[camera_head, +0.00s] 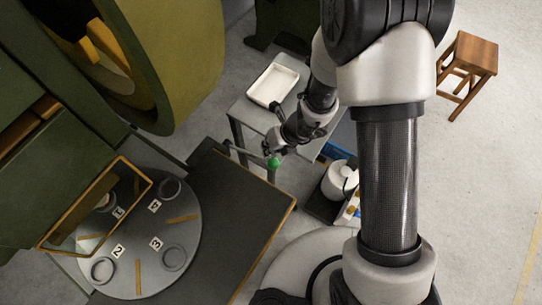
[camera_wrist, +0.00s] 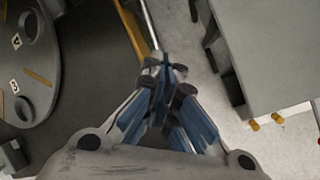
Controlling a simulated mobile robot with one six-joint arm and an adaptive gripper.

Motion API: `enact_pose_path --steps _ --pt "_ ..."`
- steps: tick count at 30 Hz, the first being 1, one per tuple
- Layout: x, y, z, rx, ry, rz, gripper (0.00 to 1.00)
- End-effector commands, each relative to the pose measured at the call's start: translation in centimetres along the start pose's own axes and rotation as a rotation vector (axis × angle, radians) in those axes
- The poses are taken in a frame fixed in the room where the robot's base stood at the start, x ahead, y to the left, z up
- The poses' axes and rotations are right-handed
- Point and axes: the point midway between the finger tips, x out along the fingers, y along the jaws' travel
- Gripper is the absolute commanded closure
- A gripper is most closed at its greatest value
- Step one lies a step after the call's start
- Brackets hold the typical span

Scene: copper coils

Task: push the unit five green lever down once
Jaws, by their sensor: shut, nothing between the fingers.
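A lever with a round green knob (camera_head: 273,163) stands in the head view, between the dark platform's corner and the grey table. A thin grey rod runs up and left from near the knob. I see no number five on it. My gripper (camera_head: 272,145) is just above the knob in the picture, pointing down and left; whether they touch I cannot tell. In the wrist view my gripper (camera_wrist: 163,66) is shut and empty, its blue-grey fingers together. The green knob does not show in the wrist view; a pale rod (camera_wrist: 150,20) runs just beyond the fingertips.
A grey table (camera_head: 240,108) with a white tray (camera_head: 272,85) stands behind my gripper. A round disc (camera_head: 125,270) with numbered labels and rings lies at left, below a large olive machine (camera_head: 190,60). A wooden stool (camera_head: 476,52) stands at the right on open floor.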

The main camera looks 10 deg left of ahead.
Motion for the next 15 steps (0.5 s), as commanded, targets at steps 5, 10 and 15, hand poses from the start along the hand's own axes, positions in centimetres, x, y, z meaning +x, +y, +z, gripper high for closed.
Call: enact_pose_path --steps 5,10,15 --pt "0.1 0.0 0.0 0.0 0.0 0.0 1.0" --pt "-0.1 0.1 0.1 0.0 0.0 0.0 1.0" --pt "-1.2 0.8 0.8 -0.001 0.0 0.0 1.0"
